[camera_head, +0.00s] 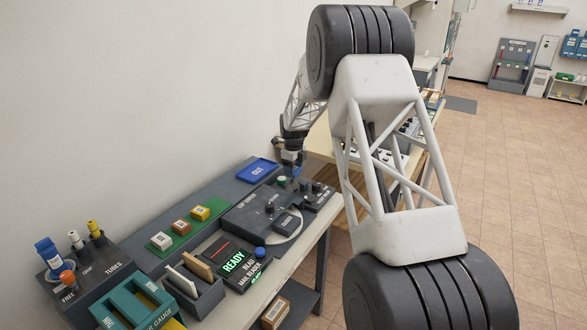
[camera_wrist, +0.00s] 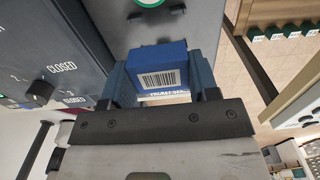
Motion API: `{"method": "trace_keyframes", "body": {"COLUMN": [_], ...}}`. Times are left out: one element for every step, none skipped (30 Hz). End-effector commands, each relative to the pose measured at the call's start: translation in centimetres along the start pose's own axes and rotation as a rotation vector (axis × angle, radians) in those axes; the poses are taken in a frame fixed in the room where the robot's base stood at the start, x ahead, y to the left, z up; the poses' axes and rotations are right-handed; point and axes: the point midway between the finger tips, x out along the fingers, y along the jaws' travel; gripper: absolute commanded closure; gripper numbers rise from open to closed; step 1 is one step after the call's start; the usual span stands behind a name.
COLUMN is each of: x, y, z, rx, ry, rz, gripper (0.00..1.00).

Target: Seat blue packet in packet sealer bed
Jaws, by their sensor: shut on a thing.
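My gripper (camera_wrist: 161,78) is shut on the blue packet (camera_wrist: 158,58), a blue block with a white barcode label, held between its two blue fingers in the wrist view. Behind the packet is a grey panel (camera_wrist: 196,25) with a green round button (camera_wrist: 150,2) at the top edge. Partly covered lettering just below the packet seems to name the packet sealer. The bed is hidden, and I cannot tell whether the packet touches it. In the head view my gripper (camera_head: 291,157) is small, at the far end of the bench near a green button (camera_head: 282,183).
A dark panel (camera_wrist: 62,40) with knobs marked CLOSED lies left of the packet. In the head view a blue OUT tray (camera_head: 257,169) sits close left of my gripper. A green tray (camera_head: 181,235) with small blocks and a READY display (camera_head: 235,262) are nearer.

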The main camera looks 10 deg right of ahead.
Motion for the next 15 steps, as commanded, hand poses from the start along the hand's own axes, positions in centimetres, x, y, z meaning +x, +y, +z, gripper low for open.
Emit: {"method": "trace_keyframes", "body": {"x": [0.3, 0.4, 0.7, 0.8, 1.0, 1.3, 1.5, 1.7, 1.9, 2.1, 2.3, 2.6, 2.7, 2.9, 3.1], "y": [0.0, 0.0, 0.0, 0.0, 0.0, 0.0, 0.0, 0.0, 0.0, 0.0, 0.0, 0.0, 0.0, 0.0, 0.0], "z": [0.0, 0.0, 0.0, 0.0, 0.0, 0.0, 0.0, 0.0, 0.0, 0.0, 0.0, 0.0, 0.0, 0.0, 0.0], "rx": [0.0, 0.0, 0.0, 0.0, 0.0, 0.0, 0.0, 0.0, 0.0, 0.0, 0.0, 0.0, 0.0, 0.0, 0.0], "ry": [0.001, 0.001, 0.001, 0.0, 0.0, 0.0, 0.0, 0.0, 0.0, 0.0, 0.0, 0.0, 0.0, 0.0, 0.0], "rz": [0.001, 0.001, 0.001, 0.0, 0.0, 0.0, 0.0, 0.0, 0.0, 0.0, 0.0, 0.0, 0.0, 0.0, 0.0], "gripper": [0.69, 0.69, 0.69, 0.69, 0.69, 0.69, 0.69, 0.69, 0.69, 0.69, 0.69, 0.69, 0.69, 0.69, 0.69]}}
